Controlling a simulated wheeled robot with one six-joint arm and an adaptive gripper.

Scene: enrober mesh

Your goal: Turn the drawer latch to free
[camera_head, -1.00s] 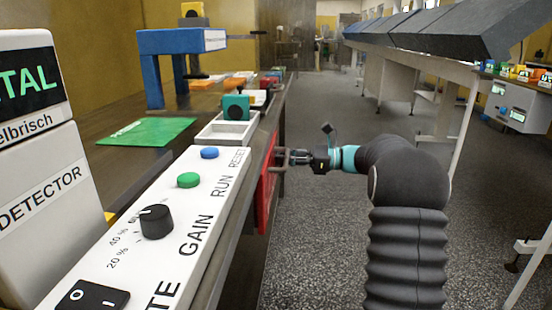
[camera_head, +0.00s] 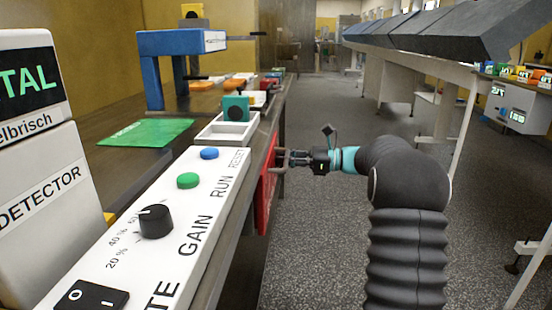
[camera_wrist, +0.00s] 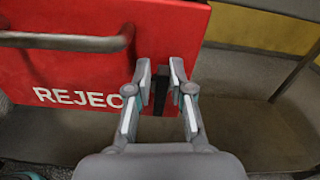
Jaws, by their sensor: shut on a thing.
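The red drawer front (camera_head: 267,190) is set in the side of the bench in the head view. In the wrist view the red drawer front (camera_wrist: 85,72) fills the upper left, with white lettering reading "REJEC", partly covered by a finger. The dark latch (camera_wrist: 160,96) stands about upright near the right end of the drawer front. My gripper (camera_wrist: 161,72) is shut on the latch, one finger on each side. In the head view my gripper (camera_head: 287,158) reaches the drawer from the right, and the latch is too small to make out.
A grey bar handle (camera_wrist: 65,42) sticks out from the drawer, left of my fingers. Above is the white control panel (camera_head: 150,225) with knob and buttons. A white tray (camera_head: 225,131) stands behind it. The floor (camera_head: 320,240) right of the bench is clear.

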